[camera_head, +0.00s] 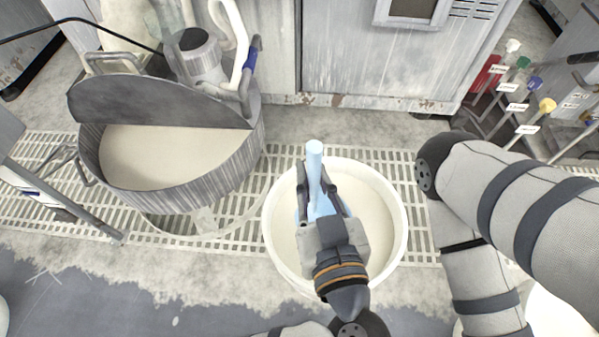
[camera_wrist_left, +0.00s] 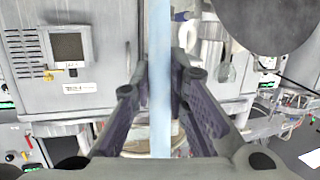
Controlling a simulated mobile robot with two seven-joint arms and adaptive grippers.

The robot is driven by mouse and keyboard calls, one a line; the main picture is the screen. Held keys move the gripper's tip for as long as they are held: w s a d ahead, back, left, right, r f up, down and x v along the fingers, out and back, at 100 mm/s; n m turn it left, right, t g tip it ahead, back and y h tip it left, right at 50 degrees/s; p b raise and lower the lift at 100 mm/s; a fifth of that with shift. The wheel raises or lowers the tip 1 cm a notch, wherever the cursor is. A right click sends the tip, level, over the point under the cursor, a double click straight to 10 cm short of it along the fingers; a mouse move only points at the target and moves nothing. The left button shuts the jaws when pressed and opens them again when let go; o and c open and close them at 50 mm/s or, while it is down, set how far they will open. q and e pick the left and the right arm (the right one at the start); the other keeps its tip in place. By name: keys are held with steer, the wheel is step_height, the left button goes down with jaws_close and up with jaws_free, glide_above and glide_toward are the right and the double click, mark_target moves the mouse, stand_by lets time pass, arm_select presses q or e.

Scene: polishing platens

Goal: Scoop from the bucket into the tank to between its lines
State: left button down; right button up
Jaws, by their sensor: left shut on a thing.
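The light blue scoop's handle (camera_head: 314,165) stands up between the fingers of my left gripper (camera_head: 322,195), which is shut on it. In the left wrist view the blue handle (camera_wrist_left: 160,75) runs upright between the two dark fingers (camera_wrist_left: 160,100). The gripper is over the white bucket (camera_head: 399,238), which holds pale cream liquid. The scoop's lower part is mostly hidden behind the gripper, so I cannot tell how deep it sits. The round metal tank (camera_head: 205,190) stands to the left, half covered by a lid (camera_head: 150,105), with cream liquid inside. Its lines do not show. My right gripper is out of view.
A pump-like cylinder (camera_head: 198,60) and pipes stand at the tank's back rim. Grey cabinets (camera_head: 375,75) line the back. Colour-topped rods with labels (camera_head: 547,106) stand at right. White floor grating (camera_head: 270,160) runs under bucket and tank. My right arm fills the right side.

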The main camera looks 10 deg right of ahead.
mark_target(313, 208)
arm_select(q)
step_height(313, 208, down, 7)
steer(key=shift+f+b, duration=0.2)
steer(key=shift+b, duration=0.85)
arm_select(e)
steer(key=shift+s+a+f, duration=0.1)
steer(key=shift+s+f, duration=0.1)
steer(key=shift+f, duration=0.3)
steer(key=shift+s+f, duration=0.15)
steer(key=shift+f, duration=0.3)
